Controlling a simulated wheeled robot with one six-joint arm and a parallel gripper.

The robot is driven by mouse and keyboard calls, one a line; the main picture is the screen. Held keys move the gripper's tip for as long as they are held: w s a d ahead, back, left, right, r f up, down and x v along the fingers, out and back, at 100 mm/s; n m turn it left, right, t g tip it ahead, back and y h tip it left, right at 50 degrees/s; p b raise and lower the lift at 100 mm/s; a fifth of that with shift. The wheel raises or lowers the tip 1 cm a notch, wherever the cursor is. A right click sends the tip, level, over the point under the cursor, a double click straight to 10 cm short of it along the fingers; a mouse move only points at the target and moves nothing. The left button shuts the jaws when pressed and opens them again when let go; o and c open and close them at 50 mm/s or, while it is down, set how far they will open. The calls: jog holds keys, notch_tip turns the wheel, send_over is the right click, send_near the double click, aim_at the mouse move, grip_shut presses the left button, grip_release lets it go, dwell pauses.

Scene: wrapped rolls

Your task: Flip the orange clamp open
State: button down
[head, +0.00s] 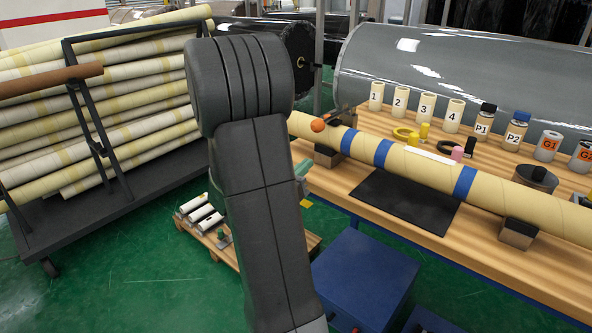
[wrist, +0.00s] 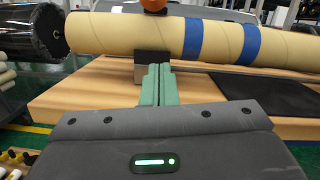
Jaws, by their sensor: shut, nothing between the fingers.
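The orange clamp shows as a round orange knob (head: 318,125) near the left end of the long tan tube (head: 419,167) on the wooden table. A dark bar runs up and right from the knob. In the wrist view only the bottom of the orange knob (wrist: 153,5) shows at the top edge, above the tube. My gripper (wrist: 159,68) has its green fingers together and empty. They point at the dark support block under the tube, below the knob. Whether they touch the block is unclear. In the head view my arm hides most of the gripper.
Blue bands (head: 383,153) wrap the tube, and a black mat (head: 405,203) lies before it. Numbered rolls (head: 400,101) and labelled containers stand behind. A rack of long rolls (head: 120,100) is at left. A blue box (head: 366,280) stands below the table's front edge.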

jog(key=x, duration=0.2)
jog(key=p+x, duration=0.1)
jog(key=x, duration=0.2)
jog(key=shift+w+d+r, duration=0.1)
jog(key=shift+r, duration=0.15)
jog(key=r, duration=0.1)
jog(key=r+p, duration=0.1)
jog(key=r, duration=0.1)
jog(key=shift+w+a+r, duration=0.15)
jog(key=shift+a+r, duration=0.1)
jog(key=shift+a, duration=0.05)
jog(key=shift+r, duration=0.15)
